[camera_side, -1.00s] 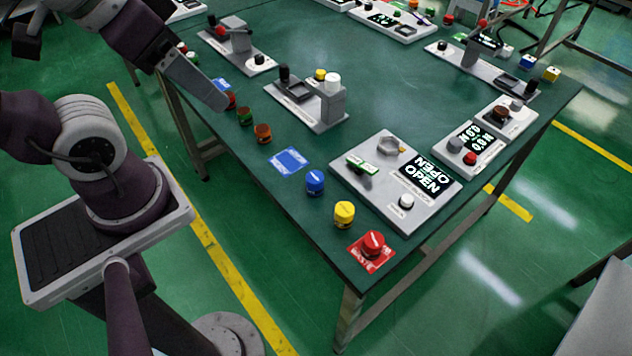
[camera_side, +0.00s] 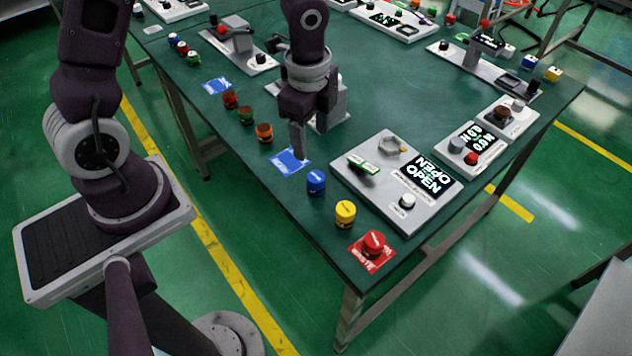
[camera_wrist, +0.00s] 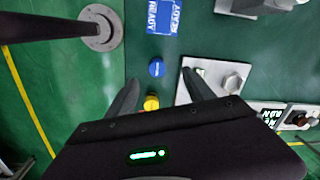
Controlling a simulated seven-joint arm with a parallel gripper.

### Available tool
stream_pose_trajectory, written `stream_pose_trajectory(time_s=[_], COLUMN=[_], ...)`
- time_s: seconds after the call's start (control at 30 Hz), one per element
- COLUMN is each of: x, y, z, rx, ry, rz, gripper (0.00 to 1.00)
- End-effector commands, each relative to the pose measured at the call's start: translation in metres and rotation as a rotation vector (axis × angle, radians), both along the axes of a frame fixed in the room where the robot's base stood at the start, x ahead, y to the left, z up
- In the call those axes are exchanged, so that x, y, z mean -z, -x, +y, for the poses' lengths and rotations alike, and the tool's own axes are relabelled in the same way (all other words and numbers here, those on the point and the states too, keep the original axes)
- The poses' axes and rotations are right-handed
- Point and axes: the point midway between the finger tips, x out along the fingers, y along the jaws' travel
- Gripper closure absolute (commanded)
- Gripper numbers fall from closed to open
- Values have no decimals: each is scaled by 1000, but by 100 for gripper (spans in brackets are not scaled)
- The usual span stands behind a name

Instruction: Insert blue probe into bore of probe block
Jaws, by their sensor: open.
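The blue probe (camera_side: 316,181) is a short blue cylinder with a dark lower band, standing on the green table near its front left edge; it also shows in the wrist view (camera_wrist: 157,67). My gripper (camera_side: 299,142) is open and empty, pointing down above the blue card and behind the probe. In the wrist view its fingers (camera_wrist: 160,88) are spread, with the blue probe seen beyond the tips. A light-grey panel (camera_side: 424,212) with an OPEN display and a metal ring (camera_side: 391,146) stands right of the probe. I cannot tell for certain which fixture is the probe block.
A yellow cylinder (camera_side: 345,213) and a red one (camera_side: 373,244) on a red card stand in front of the probe. The blue card (camera_side: 290,161) lies behind it. A grey stand (camera_side: 334,110) is partly hidden by my arm.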

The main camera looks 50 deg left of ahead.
Motion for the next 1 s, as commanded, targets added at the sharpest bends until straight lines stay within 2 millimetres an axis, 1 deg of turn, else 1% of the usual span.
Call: stream_pose_trajectory(time_s=[0.03, 0.1, 0.2, 0.37, 0.53, 0.63, 0.83, 0.87, 0.9, 0.97, 1.0], x=[20, 37, 51, 74, 106, 116, 117, 117, 117, 117, 117], y=[-1, -3, -3, -2, -1, -2, -2, -2, -2, -2, -2], z=[-4, -8, -11, -11, -11, -11, -11, -11, -11, -11, -11], rx=[60, 126, 164, 168, 165, 164, 162, 162, 162, 162, 162], ry=[14, 29, 39, 38, 38, 37, 37, 37, 37, 37, 37], rz=[32, 52, 64, 67, 68, 66, 64, 64, 64, 64, 64], gripper=[39, 39, 39, 39, 39, 39, 39, 42, 50, 62, 70])
